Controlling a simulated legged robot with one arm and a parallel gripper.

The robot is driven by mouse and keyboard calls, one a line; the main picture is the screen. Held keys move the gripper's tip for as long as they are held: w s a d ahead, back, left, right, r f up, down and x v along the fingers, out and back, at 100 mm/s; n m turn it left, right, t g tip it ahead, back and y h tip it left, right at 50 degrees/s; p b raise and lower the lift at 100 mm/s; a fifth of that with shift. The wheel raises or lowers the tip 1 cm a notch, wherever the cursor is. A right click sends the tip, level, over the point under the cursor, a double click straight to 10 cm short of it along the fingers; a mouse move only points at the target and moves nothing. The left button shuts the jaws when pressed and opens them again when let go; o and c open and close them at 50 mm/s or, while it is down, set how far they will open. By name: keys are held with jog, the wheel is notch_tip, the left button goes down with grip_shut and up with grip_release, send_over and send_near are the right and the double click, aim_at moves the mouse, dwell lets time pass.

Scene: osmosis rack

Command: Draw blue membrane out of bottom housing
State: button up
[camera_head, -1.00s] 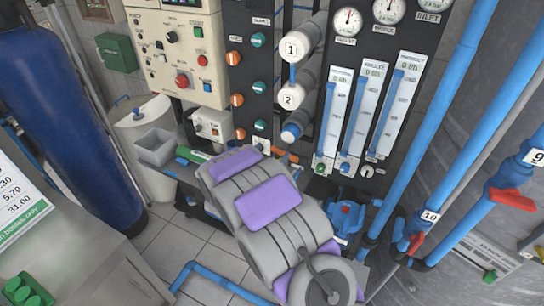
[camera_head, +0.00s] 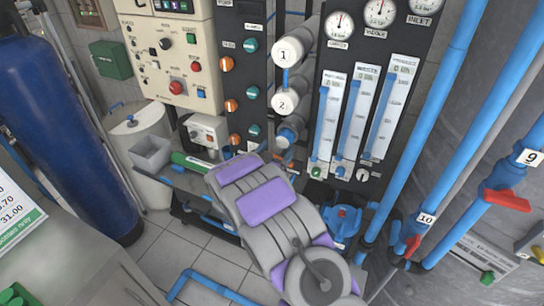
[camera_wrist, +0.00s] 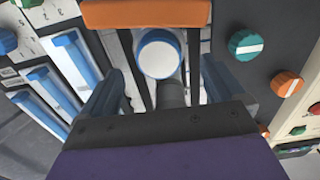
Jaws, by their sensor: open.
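The bottom housing is the lowest of the stacked tubes in the head view, below the caps marked 1 and 2. The blue membrane (camera_head: 288,134) shows at its end as a blue ring with a grey tip. In the wrist view, a round white end with a blue rim (camera_wrist: 160,56), which looks like the membrane, faces me. My gripper (camera_wrist: 160,70) is open, with one finger on each side of that end and visible gaps. Contact is not seen. In the head view my arm hides most of the gripper.
Housing caps 1 (camera_head: 287,51) and 2 (camera_head: 284,102) stand just above. A knob panel (camera_head: 242,75) is on the left and flow meters (camera_head: 352,120) on the right. An orange bar (camera_wrist: 145,13) crosses the top of the wrist view. A grey box (camera_head: 150,152) stands at left.

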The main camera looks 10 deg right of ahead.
aim_at(282, 143)
jog(key=shift+x, duration=0.9)
jog(key=shift+p+x, duration=0.8)
jog(key=shift+x, duration=0.95)
jog(key=shift+c, duration=0.4)
jog(key=c, duration=1.2)
jog(key=shift+c, duration=0.2)
jog(key=shift+s, duration=0.15)
